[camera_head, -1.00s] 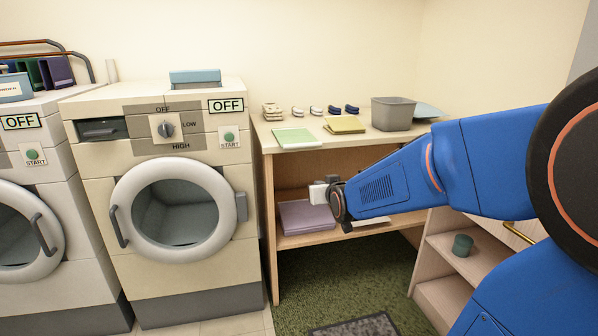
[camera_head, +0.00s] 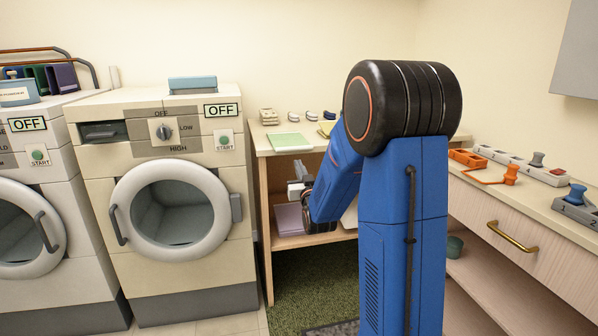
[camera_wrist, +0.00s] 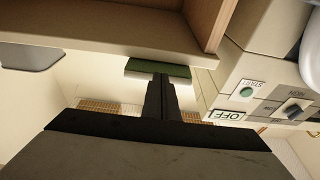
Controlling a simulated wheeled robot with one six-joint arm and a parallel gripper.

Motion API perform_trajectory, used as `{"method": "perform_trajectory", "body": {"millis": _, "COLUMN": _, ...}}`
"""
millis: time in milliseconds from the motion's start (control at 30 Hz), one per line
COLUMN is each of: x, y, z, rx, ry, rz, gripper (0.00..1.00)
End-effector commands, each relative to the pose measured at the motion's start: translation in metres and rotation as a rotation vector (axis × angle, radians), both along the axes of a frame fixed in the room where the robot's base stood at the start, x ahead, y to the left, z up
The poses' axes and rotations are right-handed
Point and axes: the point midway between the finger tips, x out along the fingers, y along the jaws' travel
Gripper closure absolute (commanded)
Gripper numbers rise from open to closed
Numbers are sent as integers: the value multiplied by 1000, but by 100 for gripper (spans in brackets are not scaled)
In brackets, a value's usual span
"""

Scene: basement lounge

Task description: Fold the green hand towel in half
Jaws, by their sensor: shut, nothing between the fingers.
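The green hand towel (camera_head: 289,141) lies flat on the wooden table top at its front left, with a pale strip along its near edge. In the wrist view, which appears upside down, a green and white edge of the towel (camera_wrist: 158,68) shows at the table's front edge, just beyond my fingertips. My gripper (camera_head: 295,188) is in front of the table, below the level of its top. Its fingers (camera_wrist: 160,80) are shut together with nothing between them. I cannot tell whether they touch the towel.
A washer (camera_head: 170,210) stands left; a drawer counter (camera_head: 530,243) stands right.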

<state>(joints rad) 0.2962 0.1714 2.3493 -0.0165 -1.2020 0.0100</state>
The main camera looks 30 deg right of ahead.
Motion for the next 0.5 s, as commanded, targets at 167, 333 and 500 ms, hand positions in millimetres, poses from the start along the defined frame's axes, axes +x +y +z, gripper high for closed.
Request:
{"method": "perform_trajectory", "body": {"millis": 167, "x": 31, "y": -9, "z": 1, "rx": 0, "ry": 1, "rz": 0, "gripper": 100}}
{"method": "perform_trajectory", "body": {"millis": 333, "x": 55, "y": -16, "z": 3, "rx": 0, "ry": 1, "rz": 0, "gripper": 100}}
{"method": "perform_trajectory", "body": {"millis": 500, "x": 67, "y": -19, "z": 4, "rx": 0, "ry": 1, "rz": 0, "gripper": 100}}
